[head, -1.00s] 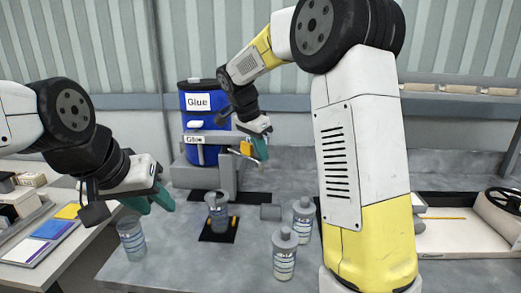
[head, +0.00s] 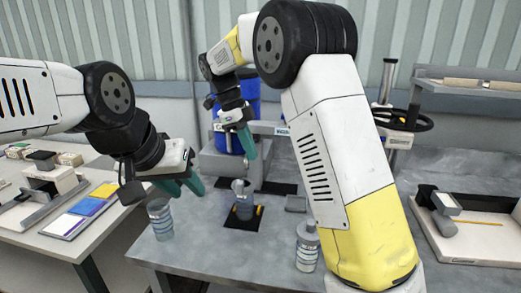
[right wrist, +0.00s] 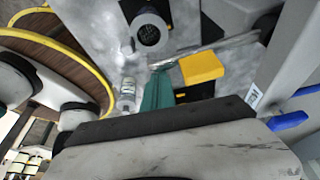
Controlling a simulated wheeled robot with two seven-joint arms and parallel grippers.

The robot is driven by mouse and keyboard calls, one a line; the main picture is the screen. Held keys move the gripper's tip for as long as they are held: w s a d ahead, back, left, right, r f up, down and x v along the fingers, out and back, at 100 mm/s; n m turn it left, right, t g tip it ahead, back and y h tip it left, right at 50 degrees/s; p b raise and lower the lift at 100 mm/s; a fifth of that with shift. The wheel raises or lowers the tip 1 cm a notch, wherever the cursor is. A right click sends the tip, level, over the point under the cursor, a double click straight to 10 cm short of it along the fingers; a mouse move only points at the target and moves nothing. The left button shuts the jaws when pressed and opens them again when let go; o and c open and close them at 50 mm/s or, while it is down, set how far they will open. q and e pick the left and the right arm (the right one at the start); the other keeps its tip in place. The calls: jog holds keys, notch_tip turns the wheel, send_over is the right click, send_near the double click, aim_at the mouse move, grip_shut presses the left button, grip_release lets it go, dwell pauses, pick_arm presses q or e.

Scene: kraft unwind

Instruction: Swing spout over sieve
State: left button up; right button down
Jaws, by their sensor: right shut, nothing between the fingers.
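The blue glue drum (head: 246,100) stands on a grey stand at the back, mostly behind my right arm. A grey bar with a yellow block (right wrist: 202,67), likely the spout and its handle, shows in the right wrist view. A cup with a dark round top (right wrist: 149,32), seemingly the sieve, stands left of the block there; the cup (head: 243,205) stands on a black mat in the head view. My right gripper (head: 250,153) is shut and empty in front of the drum, close beside the block. My left gripper (head: 190,187) is open and empty above the table's left part.
Another bottle (head: 307,246) stands at the front beside my right arm. A side table (head: 45,225) with coloured pads is at left. A tray (head: 470,232) is at right.

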jog(key=shift+a, duration=0.7)
jog(key=shift+a, duration=0.15)
